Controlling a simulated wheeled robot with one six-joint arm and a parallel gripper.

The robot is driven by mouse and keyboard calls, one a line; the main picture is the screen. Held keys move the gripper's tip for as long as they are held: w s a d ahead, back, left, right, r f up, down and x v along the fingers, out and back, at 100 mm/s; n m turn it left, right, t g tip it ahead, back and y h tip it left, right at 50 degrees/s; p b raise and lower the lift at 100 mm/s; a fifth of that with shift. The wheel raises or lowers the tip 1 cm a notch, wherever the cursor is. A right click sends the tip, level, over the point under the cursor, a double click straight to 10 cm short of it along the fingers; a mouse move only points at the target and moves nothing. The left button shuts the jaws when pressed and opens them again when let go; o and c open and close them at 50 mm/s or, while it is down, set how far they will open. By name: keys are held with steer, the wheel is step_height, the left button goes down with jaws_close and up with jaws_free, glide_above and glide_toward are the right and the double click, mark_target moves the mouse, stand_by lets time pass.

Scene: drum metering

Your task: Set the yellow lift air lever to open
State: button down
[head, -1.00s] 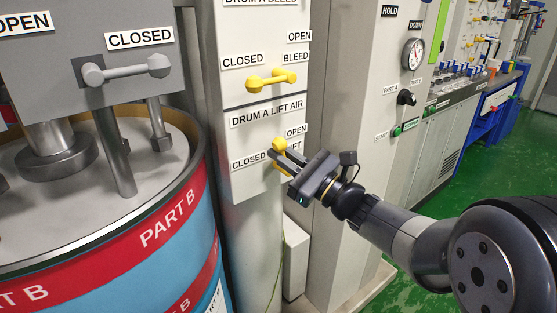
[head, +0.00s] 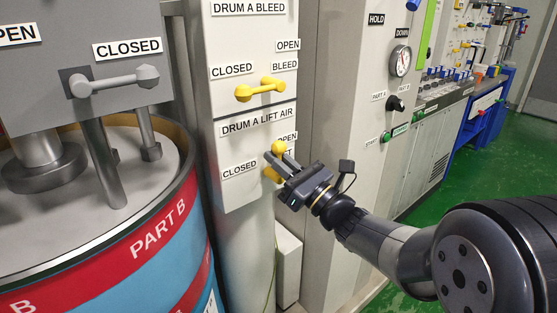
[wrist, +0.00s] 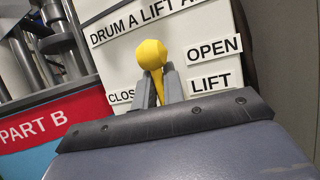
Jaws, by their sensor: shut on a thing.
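The yellow lift air lever (head: 278,148) is on the lower panel, under the label DRUM A LIFT AIR. Its round knob stands up between the CLOSED label (head: 239,170) on the left and the OPEN label (head: 288,137) on the right. My gripper (head: 277,162) is shut on the lever, with a finger on each side. In the wrist view the knob (wrist: 151,54) rises above the fingertips and the narrow arm runs down between them. The lever points roughly upward. Its pivot is mostly hidden by the gripper.
Above is a yellow bleed lever (head: 261,89), lying about level. A Part B drum (head: 150,235) with a grey lever (head: 115,81) over it stands at left. A grey cabinet with a gauge (head: 400,61) stands at right. Green floor is free at far right.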

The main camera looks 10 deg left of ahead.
steer(key=shift+f, duration=0.1)
steer(key=c, duration=1.5)
jaws_free()
steer(key=v, duration=1)
steer(key=shift+d, duration=0.4)
steer(key=shift+s, duration=0.15)
steer(key=x, duration=1)
steer(key=shift+a, duration=0.5)
steer(key=shift+n+g, duration=0.3)
